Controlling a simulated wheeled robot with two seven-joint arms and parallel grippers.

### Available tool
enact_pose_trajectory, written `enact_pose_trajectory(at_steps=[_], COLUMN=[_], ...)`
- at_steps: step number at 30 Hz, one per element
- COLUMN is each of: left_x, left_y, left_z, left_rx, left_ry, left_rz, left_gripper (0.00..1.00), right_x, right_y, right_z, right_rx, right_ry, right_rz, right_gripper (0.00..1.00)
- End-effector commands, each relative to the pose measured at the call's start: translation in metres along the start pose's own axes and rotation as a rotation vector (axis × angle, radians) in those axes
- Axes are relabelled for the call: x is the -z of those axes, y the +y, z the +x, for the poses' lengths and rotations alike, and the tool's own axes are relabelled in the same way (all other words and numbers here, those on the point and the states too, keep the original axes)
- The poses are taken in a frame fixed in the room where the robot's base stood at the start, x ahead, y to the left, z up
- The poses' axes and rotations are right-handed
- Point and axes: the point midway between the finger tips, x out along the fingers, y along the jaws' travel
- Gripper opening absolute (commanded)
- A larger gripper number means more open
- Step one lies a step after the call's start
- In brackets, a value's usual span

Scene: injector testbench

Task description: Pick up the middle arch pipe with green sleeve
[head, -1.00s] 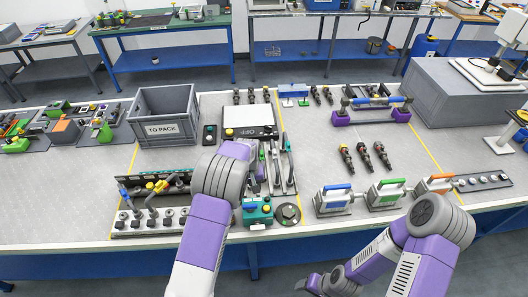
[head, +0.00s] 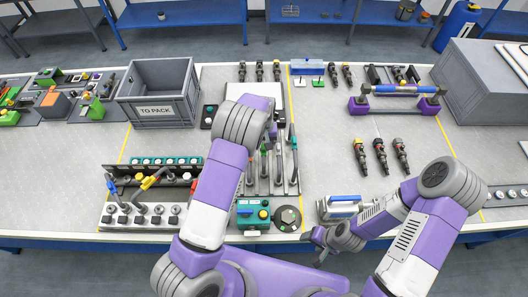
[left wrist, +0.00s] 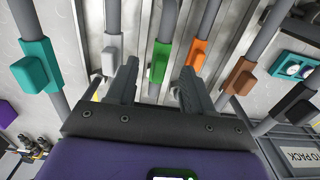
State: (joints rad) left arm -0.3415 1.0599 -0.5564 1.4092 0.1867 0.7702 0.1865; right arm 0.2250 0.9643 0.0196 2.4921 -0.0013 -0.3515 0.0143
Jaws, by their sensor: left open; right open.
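The arch pipe with a green sleeve (left wrist: 160,62) is a grey tube in the left wrist view, one of several standing side by side. Its green sleeve lies just beyond and between my left fingers. My left gripper (left wrist: 157,84) is open, with one finger on each side of the green sleeve's line and a gap to it. In the head view my left arm largely hides this gripper and the pipes under it. The neighbouring pipes have a white sleeve (left wrist: 110,55) and an orange sleeve (left wrist: 198,56). My right gripper (head: 319,248) is open and empty by the table's front edge.
Further pipes have teal (left wrist: 36,66) and brown (left wrist: 240,76) sleeves. A grey TO PACK crate (head: 158,112) stands at left. A teal box (head: 252,214) and a blue-handled block (head: 343,206) are near the front. Dark injectors (head: 380,155) lie at right.

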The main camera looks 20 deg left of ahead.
Motion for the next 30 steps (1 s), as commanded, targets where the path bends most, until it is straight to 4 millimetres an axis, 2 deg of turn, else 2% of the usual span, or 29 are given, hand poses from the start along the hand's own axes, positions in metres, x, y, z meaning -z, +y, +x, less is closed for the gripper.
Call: enact_pose_trajectory(at_steps=[8,16,26,30], left_x=[-0.001,-0.001,-0.001,-0.001], left_y=[-0.001,0.000,0.000,0.000], left_z=[0.044,0.046,0.046,0.045], left_rx=[0.001,0.000,0.000,0.000], left_ry=[-0.001,0.002,0.001,0.002], left_rz=[0.000,0.000,0.000,0.000], left_gripper=[0.52,0.52,0.01,0.00], right_x=[0.002,0.002,0.002,0.002], right_y=[0.007,0.007,0.007,0.007], right_z=[0.018,0.018,0.018,0.018], right_rx=[0.000,0.000,0.000,0.000], right_ry=[0.002,0.002,0.002,0.002], right_rz=[0.000,0.000,0.000,0.000], right_gripper=[0.62,0.62,0.62,0.62])
